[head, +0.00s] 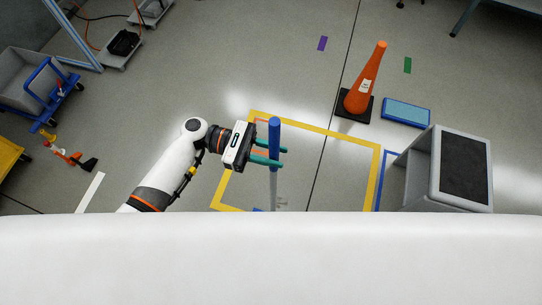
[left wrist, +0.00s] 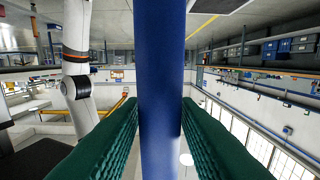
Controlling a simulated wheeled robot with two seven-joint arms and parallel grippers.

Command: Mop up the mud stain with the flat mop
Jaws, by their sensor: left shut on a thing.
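The flat mop shows as an upright pole with a blue grip (head: 274,128) and a grey shaft below it. My left gripper (head: 270,154) is shut on the blue grip, its green fingers on either side of it. In the left wrist view the blue grip (left wrist: 161,90) stands between the two ribbed green fingers (left wrist: 160,128). The mop's lower end is hidden behind my white body at the bottom of the head view. I cannot make out the mud stain. My right gripper is not in view.
A yellow taped outline (head: 371,178) marks the floor around the mop. To its right stand an orange cone (head: 368,80), a blue tray-like box (head: 406,112) and a grey bin with a dark top (head: 462,167). A grey crate on a blue cart (head: 40,87) stands far left.

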